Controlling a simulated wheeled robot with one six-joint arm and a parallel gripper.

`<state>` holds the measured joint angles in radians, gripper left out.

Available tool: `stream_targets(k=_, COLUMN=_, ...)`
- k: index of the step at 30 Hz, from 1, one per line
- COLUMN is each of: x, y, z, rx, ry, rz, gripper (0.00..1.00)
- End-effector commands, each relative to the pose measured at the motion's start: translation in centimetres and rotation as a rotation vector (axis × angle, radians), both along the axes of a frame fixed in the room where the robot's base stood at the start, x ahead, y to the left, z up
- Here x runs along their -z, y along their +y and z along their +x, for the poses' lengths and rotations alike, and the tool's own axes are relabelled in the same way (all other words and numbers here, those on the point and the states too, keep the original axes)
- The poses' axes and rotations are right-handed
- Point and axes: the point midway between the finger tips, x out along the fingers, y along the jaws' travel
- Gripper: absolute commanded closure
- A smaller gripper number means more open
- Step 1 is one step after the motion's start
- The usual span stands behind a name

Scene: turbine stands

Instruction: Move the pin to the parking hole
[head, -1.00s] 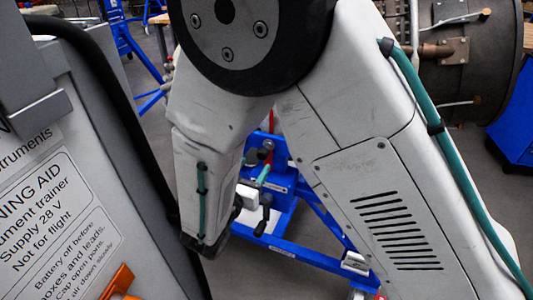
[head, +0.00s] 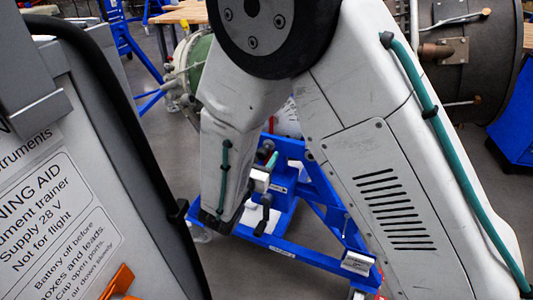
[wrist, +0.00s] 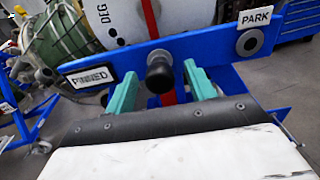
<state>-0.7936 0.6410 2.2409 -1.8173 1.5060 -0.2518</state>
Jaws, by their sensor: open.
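The pin shows in the wrist view as a round black knob (wrist: 159,76) in front of a grey ring on the blue plate (wrist: 200,47). The plate has a PINNED label (wrist: 90,78) at left of the knob and a PARK label (wrist: 255,17) at right. Below PARK is the parking hole (wrist: 250,42), a grey ring with a dark centre, empty. My gripper (wrist: 159,68) is open, with one green finger on each side of the knob. I cannot tell whether either finger touches it. In the head view my arm hides most of the gripper.
The blue stand (head: 320,195) spreads its legs over the floor. A red strip (wrist: 150,18) runs behind the plate. A grey instrument case (head: 60,180) stands close at left. A green engine (head: 190,65) is behind my arm, a dark engine (head: 460,60) at back right.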

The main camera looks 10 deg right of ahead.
Motion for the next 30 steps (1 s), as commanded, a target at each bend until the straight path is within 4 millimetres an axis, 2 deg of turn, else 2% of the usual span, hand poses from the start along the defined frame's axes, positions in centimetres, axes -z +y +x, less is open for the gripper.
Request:
stream_targets(k=6, x=-0.01, y=0.02, z=0.01, rx=0.0, ry=0.0, rz=0.0, gripper=0.45)
stream_targets(k=12, x=-0.01, y=0.02, z=0.0, rx=0.0, ry=0.0, rz=0.0, gripper=1.0)
stream_targets(k=30, x=-0.02, y=0.53, z=-0.84, rx=0.0, ry=-0.001, rz=0.0, gripper=1.0)
